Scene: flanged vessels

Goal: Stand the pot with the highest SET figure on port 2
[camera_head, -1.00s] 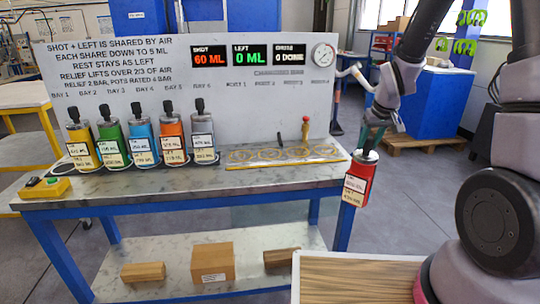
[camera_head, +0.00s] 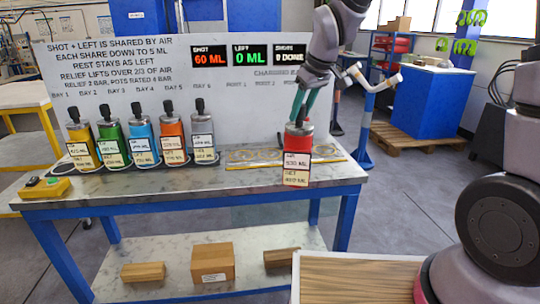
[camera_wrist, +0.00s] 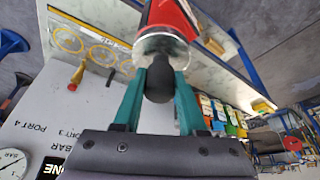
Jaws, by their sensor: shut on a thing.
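My gripper (camera_head: 302,106) is shut on the dark knob (camera_wrist: 159,82) on top of the red pot (camera_head: 297,145). The pot hangs upright in front of the right end of the yellow port plate (camera_head: 240,166); whether it touches anything is unclear. Its two label figures are too blurred to read surely. In the wrist view the red pot (camera_wrist: 172,18) fills the top middle, with yellow port rings (camera_wrist: 68,39) to its left. Yellow (camera_head: 82,145), green (camera_head: 112,142), blue (camera_head: 142,138), orange (camera_head: 172,138) and grey-white (camera_head: 202,135) pots stand in bays at left.
The display panel (camera_head: 140,75) stands behind the bench, showing SHOT 60 ML and LEFT 0 ML. A yellow button box (camera_head: 45,188) sits at the left bench end. A red-topped lever (camera_wrist: 77,74) rises near the rings. Bench top (camera_head: 225,180) before the plate is clear.

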